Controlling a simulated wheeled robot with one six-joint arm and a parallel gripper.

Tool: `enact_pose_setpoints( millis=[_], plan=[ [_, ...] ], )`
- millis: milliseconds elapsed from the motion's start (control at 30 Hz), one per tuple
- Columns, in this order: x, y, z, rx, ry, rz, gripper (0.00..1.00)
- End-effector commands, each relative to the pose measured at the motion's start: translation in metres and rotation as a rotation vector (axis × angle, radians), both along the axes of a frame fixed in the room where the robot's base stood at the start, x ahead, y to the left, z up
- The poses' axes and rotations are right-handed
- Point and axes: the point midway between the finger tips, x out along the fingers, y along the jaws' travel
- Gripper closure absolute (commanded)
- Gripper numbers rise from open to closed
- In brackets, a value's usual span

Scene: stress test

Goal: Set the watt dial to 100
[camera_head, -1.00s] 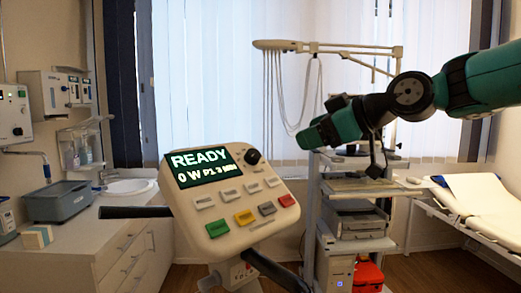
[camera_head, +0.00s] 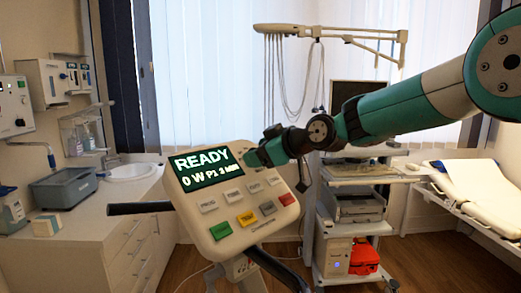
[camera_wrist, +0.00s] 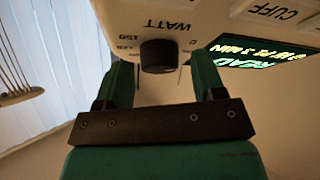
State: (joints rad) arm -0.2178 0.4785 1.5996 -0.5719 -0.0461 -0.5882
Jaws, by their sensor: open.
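The console (camera_head: 235,210) is a tilted cream panel. Its dark green screen (camera_head: 208,168) reads READY and 0 W P1 3 MIN. The watt dial (camera_wrist: 158,55) is a black round knob below an upside-down WATT label in the wrist view, with 150 legible among its scale marks. In the head view my gripper (camera_head: 254,156) is at the panel's upper right and hides the dial. In the wrist view my open gripper (camera_wrist: 161,74) has one green finger on each side of the knob, with visible gaps between. Whether the fingertips reach past its face is unclear.
A black handlebar (camera_head: 140,208) sticks out left of the console. An equipment cart (camera_head: 350,210) stands behind on the right, and a counter (camera_head: 75,240) on the left.

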Motion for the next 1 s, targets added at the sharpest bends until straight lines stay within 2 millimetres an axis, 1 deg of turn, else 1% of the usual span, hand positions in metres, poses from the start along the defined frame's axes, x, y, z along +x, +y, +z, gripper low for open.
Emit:
enact_pose_setpoints(
  millis=[100, 133, 167, 200, 267, 300, 333, 667, 867, 1000],
  plan=[
    [-0.0001, -0.0002, -0.0001, 0.000, 0.000, 0.000, 0.37],
    [-0.0001, -0.0002, -0.0001, 0.000, 0.000, 0.000, 0.42],
    [-0.0001, -0.0002, -0.0001, 0.000, 0.000, 0.000, 0.48],
    [-0.0001, -0.0004, 0.0000, 0.000, 0.000, 0.000, 0.58],
    [-0.0002, -0.0004, 0.0000, 0.000, 0.000, 0.000, 0.71],
    [-0.0001, -0.0005, 0.0000, 0.000, 0.000, 0.000, 0.81],
    [-0.0002, -0.0005, 0.0001, 0.000, 0.000, -0.001, 0.85],
    [-0.0005, -0.0001, -0.0009, 0.016, 0.012, -0.028, 0.85],
    [-0.0016, 0.0008, -0.0023, 0.065, 0.052, -0.109, 0.85],
    [-0.0023, 0.0018, -0.0024, 0.119, 0.096, -0.198, 0.85]
  ],
)
